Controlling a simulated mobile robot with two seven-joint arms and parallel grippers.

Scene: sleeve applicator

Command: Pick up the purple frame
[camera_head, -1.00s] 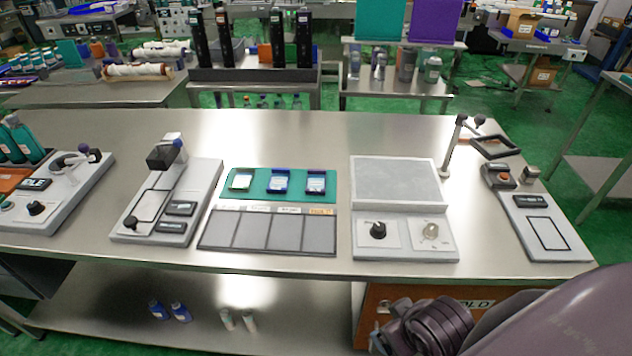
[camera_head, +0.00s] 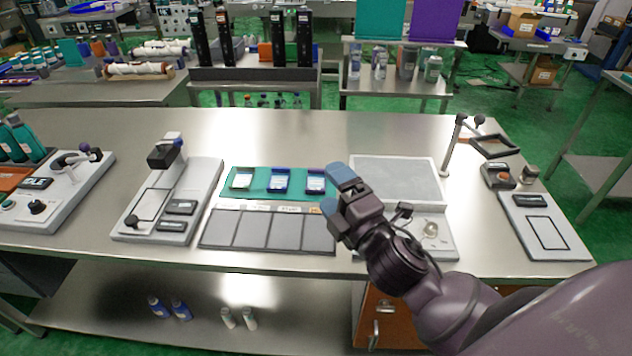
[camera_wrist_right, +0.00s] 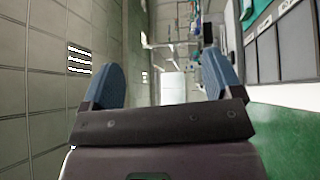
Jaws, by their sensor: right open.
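My left gripper is out of view.
A dark four-panel tray (camera_head: 268,231) lies in front of the mat. A grey-topped device (camera_head: 398,178) stands right of it, partly behind my arm. A device with a lever (camera_head: 165,200) stands left. Bare steel table (camera_head: 290,135) lies behind.

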